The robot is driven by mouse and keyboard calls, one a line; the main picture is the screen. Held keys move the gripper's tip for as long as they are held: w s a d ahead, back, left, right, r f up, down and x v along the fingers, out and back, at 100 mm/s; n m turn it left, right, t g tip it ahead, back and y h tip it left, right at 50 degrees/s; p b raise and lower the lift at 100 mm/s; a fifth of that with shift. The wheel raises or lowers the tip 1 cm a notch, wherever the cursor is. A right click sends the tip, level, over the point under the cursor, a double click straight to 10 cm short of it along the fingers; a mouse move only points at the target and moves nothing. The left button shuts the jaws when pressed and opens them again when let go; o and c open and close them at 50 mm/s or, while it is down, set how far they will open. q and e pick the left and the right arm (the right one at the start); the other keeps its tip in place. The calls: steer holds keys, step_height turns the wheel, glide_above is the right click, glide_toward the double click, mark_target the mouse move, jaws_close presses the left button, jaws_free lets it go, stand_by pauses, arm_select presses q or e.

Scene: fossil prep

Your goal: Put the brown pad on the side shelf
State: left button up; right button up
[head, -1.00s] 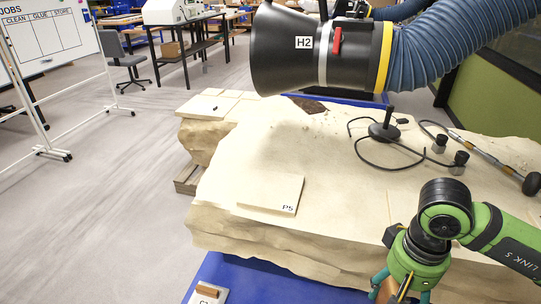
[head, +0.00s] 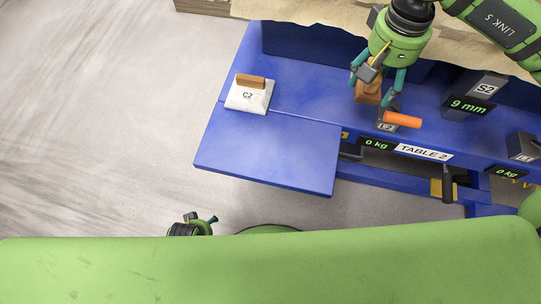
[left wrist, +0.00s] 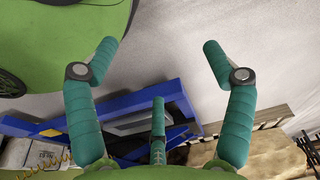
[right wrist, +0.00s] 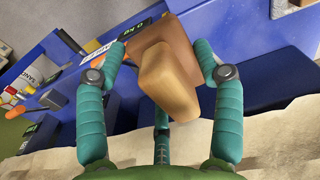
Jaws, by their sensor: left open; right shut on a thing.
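The brown pad (head: 367,92), with a lighter tan block-shaped part, is held between the fingers of my right gripper (head: 378,88). It fills the middle of the right wrist view (right wrist: 168,78), between the two teal fingers (right wrist: 160,62). My right gripper is above the blue table, to the right of the side shelf. The side shelf (head: 270,158) is a flat blue panel at the table's front left, bare on top. My left gripper (head: 208,222) shows only partly at the bottom of the head view. In the left wrist view its fingers (left wrist: 160,58) are spread and empty.
A pale block marked C2 (head: 248,99) with a brown bar on top stands near the shelf's back left edge. An orange-handled tool (head: 402,119), the S2 9 mm block (head: 474,95) and the TABLE 2 label (head: 424,152) are to the right. A rock slab lies behind.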

step_height(320, 180, down, 9)
steer(key=d+b, duration=0.1)
steer(key=b, duration=0.7)
steer(key=m, duration=0.1)
glide_above(311, 154)
step_height(311, 154, down, 8)
steer(key=shift+r+b, duration=0.25)
steer(key=shift+b, duration=0.2)
steer(key=shift+f, duration=0.25)
step_height(311, 154, down, 3)
steer(key=shift+f, duration=0.3)
steer(key=shift+b, duration=0.35)
steer(key=shift+f, duration=0.15)
steer(key=o, duration=1.7)
arm_select(q)
steer(key=shift+t, duration=0.3)
steer(key=w, duration=0.4)
steer(key=shift+d+r, duration=0.1)
steer(key=shift+d, duration=0.05)
